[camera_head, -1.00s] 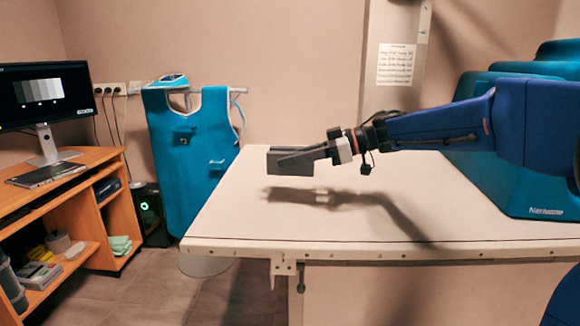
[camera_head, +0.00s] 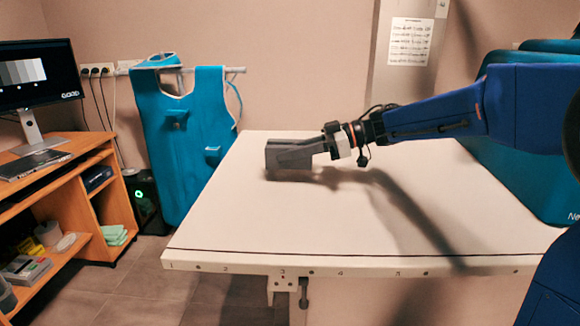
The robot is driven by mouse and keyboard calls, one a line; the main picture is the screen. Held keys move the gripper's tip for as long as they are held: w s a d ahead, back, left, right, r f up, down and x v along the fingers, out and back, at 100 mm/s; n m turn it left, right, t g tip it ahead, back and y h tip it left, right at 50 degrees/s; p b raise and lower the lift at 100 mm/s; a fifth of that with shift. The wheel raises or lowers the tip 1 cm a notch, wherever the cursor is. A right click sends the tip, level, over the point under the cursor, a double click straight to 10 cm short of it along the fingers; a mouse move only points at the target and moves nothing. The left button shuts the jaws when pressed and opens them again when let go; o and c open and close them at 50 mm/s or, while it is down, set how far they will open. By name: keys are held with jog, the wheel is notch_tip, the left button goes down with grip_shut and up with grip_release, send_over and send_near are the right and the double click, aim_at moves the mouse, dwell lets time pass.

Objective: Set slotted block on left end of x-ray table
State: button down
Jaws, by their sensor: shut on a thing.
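The x-ray table (camera_head: 235,235) is the white-topped table with a black line along its front edge. A dark grey block (camera_head: 274,158) is at its left part, toward the far side. My gripper (camera_head: 293,154) comes in from the right and is shut on the block. The block is level and very low over the tabletop, with its shadow right beneath it. I cannot tell whether it touches the top. The finger in front covers part of the block, and its slot cannot be made out.
A teal apron (camera_head: 190,130) hangs on a rail beyond the table's left edge. Teal cushions (camera_head: 510,165) stand on the table's right side. A wooden desk (camera_head: 80,185) with a monitor (camera_head: 38,82) is at the far left. The tabletop around the block is clear.

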aim_at(281, 168)
jog(key=shift+f, duration=1.85)
jog(key=shift+f, duration=0.1)
jog(key=c, duration=1.6)
grip_release()
jog(key=shift+d, duration=0.1)
jog(key=v, duration=1.1)
jog(key=shift+d+r, duration=0.25)
jog(key=shift+d, duration=0.15)
jog(key=shift+s, duration=0.1)
